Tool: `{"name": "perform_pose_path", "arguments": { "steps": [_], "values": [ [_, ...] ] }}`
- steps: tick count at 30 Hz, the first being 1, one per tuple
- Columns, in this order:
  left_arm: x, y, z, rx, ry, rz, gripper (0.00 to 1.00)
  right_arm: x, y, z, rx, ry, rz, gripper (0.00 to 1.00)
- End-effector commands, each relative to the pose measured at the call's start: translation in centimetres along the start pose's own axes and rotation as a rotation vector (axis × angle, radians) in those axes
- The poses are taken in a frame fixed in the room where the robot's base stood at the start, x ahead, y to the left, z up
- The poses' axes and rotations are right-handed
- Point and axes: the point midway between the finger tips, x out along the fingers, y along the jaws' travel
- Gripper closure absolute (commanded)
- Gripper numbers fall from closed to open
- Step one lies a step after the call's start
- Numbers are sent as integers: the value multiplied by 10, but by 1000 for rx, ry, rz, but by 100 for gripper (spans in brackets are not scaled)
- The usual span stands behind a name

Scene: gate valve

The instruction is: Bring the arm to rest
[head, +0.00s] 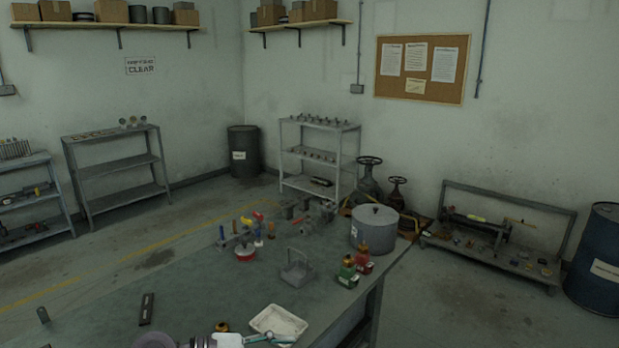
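My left gripper (268,338) is at the bottom edge of the head view, with its arm coming in from the left. Its teal and grey fingers point right, at the near side of a white tray (279,322) on the workbench. The view cuts off the lower part of the gripper and arm, so I cannot tell whether the fingers are open or shut. No held object can be made out. My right gripper is not in view.
The left-middle bench top is mostly clear. Valves (369,182) stand beyond it.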

Motion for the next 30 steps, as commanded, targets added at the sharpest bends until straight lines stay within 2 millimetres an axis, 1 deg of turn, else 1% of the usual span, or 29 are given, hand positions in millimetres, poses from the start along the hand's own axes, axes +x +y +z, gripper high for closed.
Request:
{"name": "perform_pose_path", "arguments": {
  "steps": [1,3,4,6,7,8,9,11,12,13,14,15,16,17,18,19,20,21,22,23,24,25,26,27,30],
  "values": [
    [5,6,22,-144,-109,107,51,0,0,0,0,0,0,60],
    [1,22,45,-347,-246,247,51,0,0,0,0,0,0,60],
    [-3,29,52,-434,-302,304,51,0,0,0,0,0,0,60],
    [-16,43,62,-645,-428,427,51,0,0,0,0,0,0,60],
    [-23,49,63,-737,-482,479,51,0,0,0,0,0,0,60],
    [-31,54,63,-834,-536,530,51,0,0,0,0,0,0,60],
    [-43,60,60,-967,-607,600,51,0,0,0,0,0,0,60],
    [-62,65,48,-1183,-719,708,51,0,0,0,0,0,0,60],
    [-75,66,37,-1333,-795,783,51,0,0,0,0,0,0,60],
    [-85,64,27,-1446,-849,839,51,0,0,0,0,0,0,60],
    [-95,60,15,-1562,-904,898,51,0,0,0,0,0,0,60],
    [-107,52,-2,-1715,-974,977,51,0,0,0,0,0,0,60],
    [-115,44,-16,-1830,-1027,1036,51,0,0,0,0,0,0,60],
    [-123,33,-30,-1942,-1075,1099,51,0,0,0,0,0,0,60],
    [-131,15,-47,-2092,-1139,1185,51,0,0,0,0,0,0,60],
    [-137,0,-60,-2202,-1184,1251,51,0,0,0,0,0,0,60],
    [-141,-17,-72,-2310,-1226,1322,51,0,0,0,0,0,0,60],
    [-146,-42,-86,-2446,-1278,1420,51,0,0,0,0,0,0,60],
    [-148,-62,-94,2408,1242,-1415,51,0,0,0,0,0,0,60],
    [-150,-81,-100,2316,1181,-1381,51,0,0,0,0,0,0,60],
    [-151,-104,-106,2207,1111,-1344,51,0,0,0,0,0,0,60],
    [-152,-121,-109,2133,1061,-1320,51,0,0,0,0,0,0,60],
    [-152,-136,-111,2066,1019,-1300,51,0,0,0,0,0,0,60],
    [-152,-155,-112,1984,966,-1277,51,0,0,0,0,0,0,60],
    [-151,-197,-110,1807,853,-1232,51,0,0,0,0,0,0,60]
  ]
}}
